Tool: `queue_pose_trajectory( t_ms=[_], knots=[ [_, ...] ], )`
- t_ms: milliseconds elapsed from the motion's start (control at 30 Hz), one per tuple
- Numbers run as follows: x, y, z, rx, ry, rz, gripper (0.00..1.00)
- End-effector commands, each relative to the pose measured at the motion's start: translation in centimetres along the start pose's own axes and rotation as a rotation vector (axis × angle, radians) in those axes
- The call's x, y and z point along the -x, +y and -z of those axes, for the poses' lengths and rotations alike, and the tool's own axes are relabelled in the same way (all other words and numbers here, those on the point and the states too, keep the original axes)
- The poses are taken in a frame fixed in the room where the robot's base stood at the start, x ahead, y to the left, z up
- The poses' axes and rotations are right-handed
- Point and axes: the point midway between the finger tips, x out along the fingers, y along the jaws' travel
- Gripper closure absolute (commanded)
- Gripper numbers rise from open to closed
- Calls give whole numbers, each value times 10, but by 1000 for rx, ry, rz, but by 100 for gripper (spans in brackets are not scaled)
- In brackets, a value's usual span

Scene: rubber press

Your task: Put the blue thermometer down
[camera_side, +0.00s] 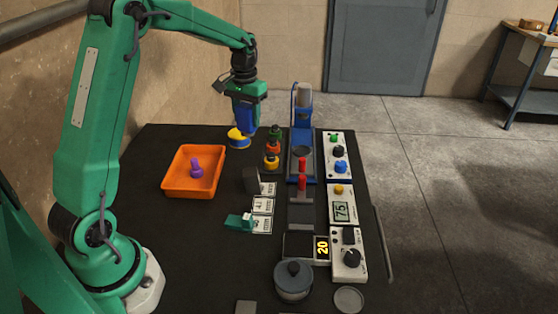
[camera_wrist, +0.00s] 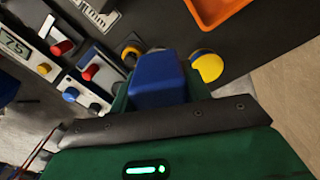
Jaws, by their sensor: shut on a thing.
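My gripper (camera_side: 247,100) is at the far side of the black table, pointing down. It is shut on the blue thermometer (camera_side: 249,122), a blue blocky body hanging below the jaws. In the wrist view the thermometer (camera_wrist: 157,80) sits between the green fingers, and its lower end is hidden. The thermometer is close to a yellow-topped round piece with a blue side (camera_side: 238,138), which also shows in the wrist view (camera_wrist: 208,66). I cannot tell whether the thermometer touches the table.
An orange tray (camera_side: 169,187) with a purple piece (camera_side: 196,169) is at left. Knobbed pieces (camera_side: 272,148) stand right of the gripper, near a blue press (camera_side: 302,135). Control boxes (camera_side: 341,210) line the right edge. A grey pot (camera_side: 293,281) is in front. Bare table lies between tray and knobs.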

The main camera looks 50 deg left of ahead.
Motion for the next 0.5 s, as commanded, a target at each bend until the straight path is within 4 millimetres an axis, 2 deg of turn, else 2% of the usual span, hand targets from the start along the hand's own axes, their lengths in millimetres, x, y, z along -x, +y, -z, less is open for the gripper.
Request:
queue_pose_trajectory(
  t_ms=[33, 100, 267, 500],
  knots=[
    [1, 19, -2, -24, 1, 0, 85],
    [1, 42, -6, -51, 1, 0, 85],
    [2, 92, -19, -109, 2, 0, 85],
    [2, 163, -47, -197, 2, 0, 85]
  ],
)
